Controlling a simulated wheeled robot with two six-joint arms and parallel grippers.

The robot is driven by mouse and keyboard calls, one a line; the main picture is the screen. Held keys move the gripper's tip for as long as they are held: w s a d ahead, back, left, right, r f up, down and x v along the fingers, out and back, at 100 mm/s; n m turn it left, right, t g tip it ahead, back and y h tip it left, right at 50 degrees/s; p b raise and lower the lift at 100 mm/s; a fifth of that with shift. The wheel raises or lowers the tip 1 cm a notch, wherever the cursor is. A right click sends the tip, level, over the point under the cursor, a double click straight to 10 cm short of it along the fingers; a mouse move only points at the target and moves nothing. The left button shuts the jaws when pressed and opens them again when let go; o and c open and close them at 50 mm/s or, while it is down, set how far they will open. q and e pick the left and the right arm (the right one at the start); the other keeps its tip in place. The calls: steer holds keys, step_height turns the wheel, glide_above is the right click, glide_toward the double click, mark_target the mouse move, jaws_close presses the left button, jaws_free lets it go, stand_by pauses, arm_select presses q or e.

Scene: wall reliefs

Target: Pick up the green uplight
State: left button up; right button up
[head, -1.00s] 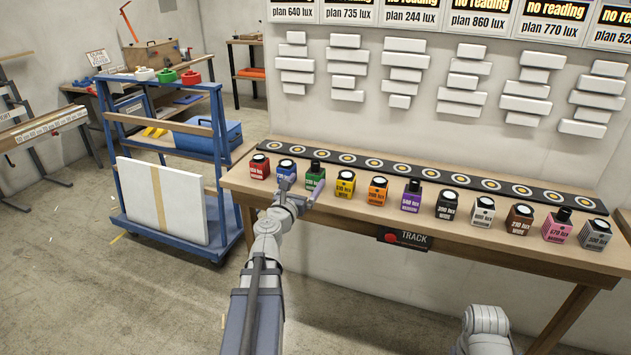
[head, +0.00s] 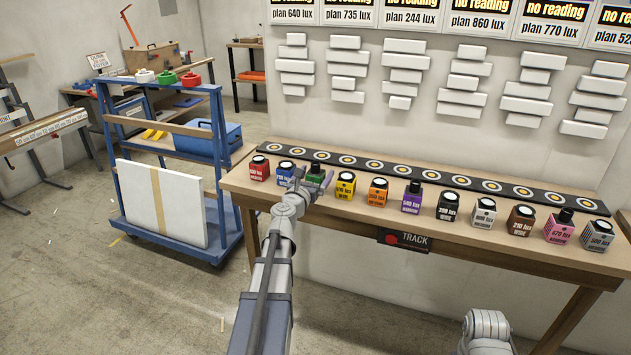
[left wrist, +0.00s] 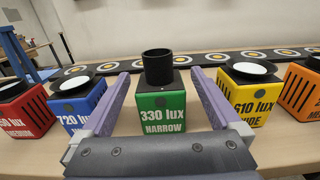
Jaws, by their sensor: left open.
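The green uplight (left wrist: 161,108) is a small green box labelled 330 lux narrow, with a black tube on top. It stands upright on the wooden table, and also shows in the head view (head: 314,179), partly covered by my gripper. My left gripper (left wrist: 160,85) is open, with one purple finger on each side of the green uplight. No contact between fingers and box can be made out. In the head view the left gripper (head: 309,180) is at the green box. My right gripper is out of view; only part of that arm shows at the bottom.
The blue uplight (left wrist: 82,103) stands close on the left and the yellow uplight (left wrist: 247,98) close on the right. More coloured uplights line the table (head: 340,212). A black strip with ringed spots (head: 400,168) runs behind them. A blue cart (head: 222,165) stands left.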

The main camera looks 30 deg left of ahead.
arm_select(q)
jaws_close()
stand_by(0.8)
step_height(320, 180, up, 10)
steer(key=p, duration=1)
steer(key=shift+r, duration=0.2)
